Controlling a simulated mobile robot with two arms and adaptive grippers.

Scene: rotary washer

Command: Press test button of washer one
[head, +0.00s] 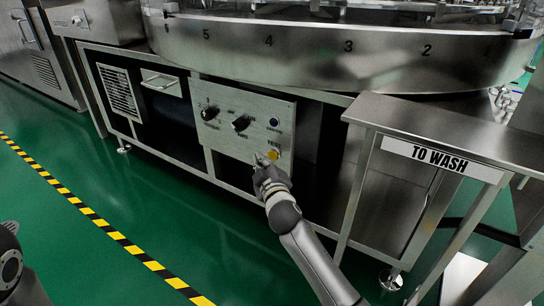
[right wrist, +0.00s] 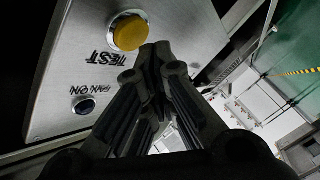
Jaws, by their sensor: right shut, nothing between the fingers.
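The washer's control panel (head: 240,125) is a metal plate with two black knobs, a blue button and a yellow button. The yellow test button (head: 273,155) sits at the panel's lower right. In the right wrist view the yellow button (right wrist: 129,32) has the word TEST beside it, upside down. My right gripper (head: 262,160) is shut and empty, with its fingertips right by the yellow button. In the right wrist view the fingertips (right wrist: 158,50) are close beside the button's edge; I cannot tell whether they touch it. My left gripper is not in view; part of my left arm shows at the lower left.
A metal table with a TO WASH sign (head: 438,158) stands right of the panel. The numbered round washer rim (head: 300,45) overhangs above. A blue button (right wrist: 84,105) labelled upside down is near the test button. Green floor with a yellow-black stripe (head: 110,233) is clear in front.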

